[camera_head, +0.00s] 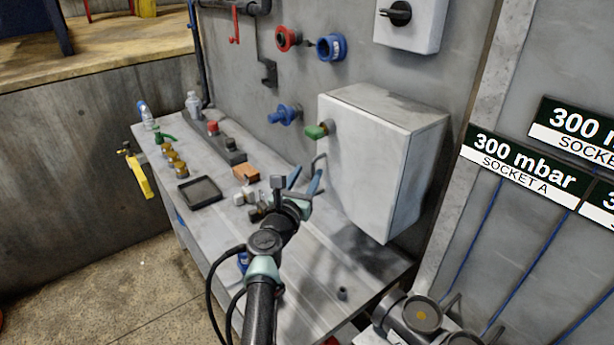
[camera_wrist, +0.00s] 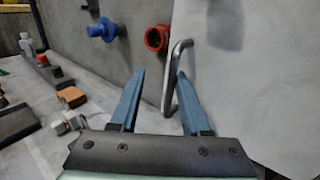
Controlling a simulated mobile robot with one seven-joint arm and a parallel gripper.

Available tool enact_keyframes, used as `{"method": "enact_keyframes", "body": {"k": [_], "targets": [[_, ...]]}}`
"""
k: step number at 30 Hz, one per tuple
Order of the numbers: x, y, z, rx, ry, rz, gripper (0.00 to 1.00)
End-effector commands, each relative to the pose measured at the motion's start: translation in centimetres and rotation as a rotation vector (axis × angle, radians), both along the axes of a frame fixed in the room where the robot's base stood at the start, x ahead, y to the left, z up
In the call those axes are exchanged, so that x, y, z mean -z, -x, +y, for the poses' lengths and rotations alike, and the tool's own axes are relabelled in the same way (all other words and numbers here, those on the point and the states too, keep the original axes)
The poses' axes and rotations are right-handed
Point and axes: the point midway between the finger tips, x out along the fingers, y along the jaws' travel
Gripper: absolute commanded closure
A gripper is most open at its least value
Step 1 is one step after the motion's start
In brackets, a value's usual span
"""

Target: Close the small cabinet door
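The small cabinet (camera_head: 365,165) is a pale grey box on the wall above the right end of the bench. Its door panel (camera_wrist: 250,70) fills the right of the wrist view. I cannot tell how far the door stands from its frame. A bent metal handle (camera_head: 319,162) is at the panel's left edge; it also shows in the wrist view (camera_wrist: 171,80). My gripper (camera_head: 304,181) is open, its blue fingers pointing at the handle. In the wrist view my gripper (camera_wrist: 161,73) has the handle between its fingertips, with a gap on the left; contact on the right is unclear.
A green knob (camera_head: 316,131) sits beside the cabinet's upper left edge. A red ring fitting (camera_wrist: 156,38) and a blue fitting (camera_head: 284,114) are on the wall. The bench (camera_head: 325,235) holds a black tray (camera_head: 199,192), an orange-brown block (camera_head: 246,173) and several small fittings.

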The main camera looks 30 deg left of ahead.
Motion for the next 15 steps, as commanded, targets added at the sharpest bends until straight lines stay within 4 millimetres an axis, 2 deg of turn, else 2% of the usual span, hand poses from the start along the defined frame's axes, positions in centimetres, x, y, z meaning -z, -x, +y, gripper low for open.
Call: {"method": "enact_keyframes", "body": {"k": [8,15], "targets": [[0.1,0.6,-0.1,-0.002,0.002,0.004,0.58],[-0.1,3.6,-0.9,-0.001,0.001,0.004,0.58]]}}
